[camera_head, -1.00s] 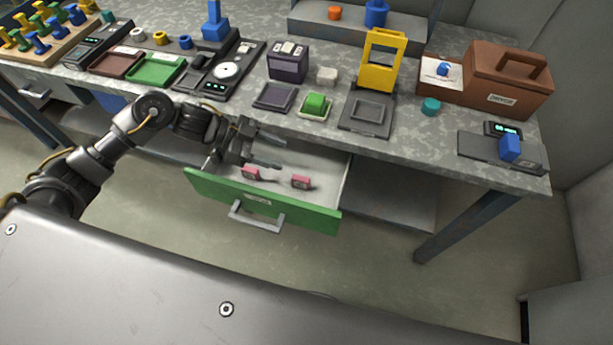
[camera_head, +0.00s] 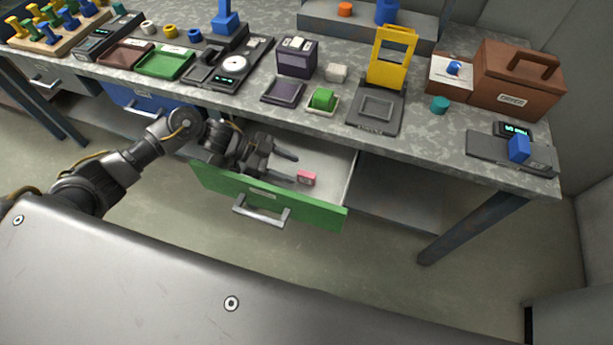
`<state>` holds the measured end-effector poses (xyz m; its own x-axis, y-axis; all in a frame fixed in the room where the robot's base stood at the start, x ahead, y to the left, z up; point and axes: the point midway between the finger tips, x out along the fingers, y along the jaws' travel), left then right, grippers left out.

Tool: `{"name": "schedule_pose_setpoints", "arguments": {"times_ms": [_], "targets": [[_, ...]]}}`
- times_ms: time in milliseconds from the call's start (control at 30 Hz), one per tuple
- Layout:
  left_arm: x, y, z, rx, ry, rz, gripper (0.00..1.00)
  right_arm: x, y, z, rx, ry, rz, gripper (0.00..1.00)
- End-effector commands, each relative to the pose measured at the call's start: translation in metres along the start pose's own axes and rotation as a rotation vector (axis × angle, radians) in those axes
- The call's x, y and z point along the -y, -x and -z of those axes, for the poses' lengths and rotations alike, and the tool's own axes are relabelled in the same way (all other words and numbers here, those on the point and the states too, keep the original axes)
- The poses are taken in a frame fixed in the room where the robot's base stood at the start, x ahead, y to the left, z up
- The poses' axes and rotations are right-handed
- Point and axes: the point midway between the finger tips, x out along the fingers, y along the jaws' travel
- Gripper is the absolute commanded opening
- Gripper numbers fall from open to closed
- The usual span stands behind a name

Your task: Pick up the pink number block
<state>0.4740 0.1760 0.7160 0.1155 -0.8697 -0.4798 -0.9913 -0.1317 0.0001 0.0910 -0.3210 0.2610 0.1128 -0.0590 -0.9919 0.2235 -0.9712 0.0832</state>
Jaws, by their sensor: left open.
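A small pink block (camera_head: 306,178) lies on the floor of the open green-fronted drawer (camera_head: 268,200), under the workbench. A mark shows on its face, but it is too small to read. My left gripper (camera_head: 293,169) is open over the drawer, its fingers pointing right. Its lower fingertip is close to the left of the pink block in the picture; I cannot tell whether they touch. The second pink block is hidden behind the gripper. My right gripper is out of view.
The workbench edge (camera_head: 330,128) runs just above the drawer. On the bench stand a green block on a small tray (camera_head: 323,100), a yellow frame (camera_head: 391,57) and a brown box (camera_head: 518,80). The drawer's right part is clear.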

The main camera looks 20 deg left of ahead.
Motion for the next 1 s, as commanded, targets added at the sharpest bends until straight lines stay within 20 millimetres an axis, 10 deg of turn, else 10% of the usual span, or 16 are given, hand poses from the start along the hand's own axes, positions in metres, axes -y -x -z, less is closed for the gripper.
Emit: {"name": "schedule_pose_setpoints", "arguments": {"times_ms": [400,733,1000], "targets": [[-0.001,-0.055,0.001,-0.002,0.0,-0.001,0.51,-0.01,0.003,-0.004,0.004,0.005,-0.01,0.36],[0.0,-0.062,0.0,0.001,0.0,0.001,0.51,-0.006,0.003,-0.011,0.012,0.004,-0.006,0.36],[0.0,-0.062,0.0,0.0,0.0,0.001,0.17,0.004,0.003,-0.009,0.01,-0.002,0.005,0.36]]}}
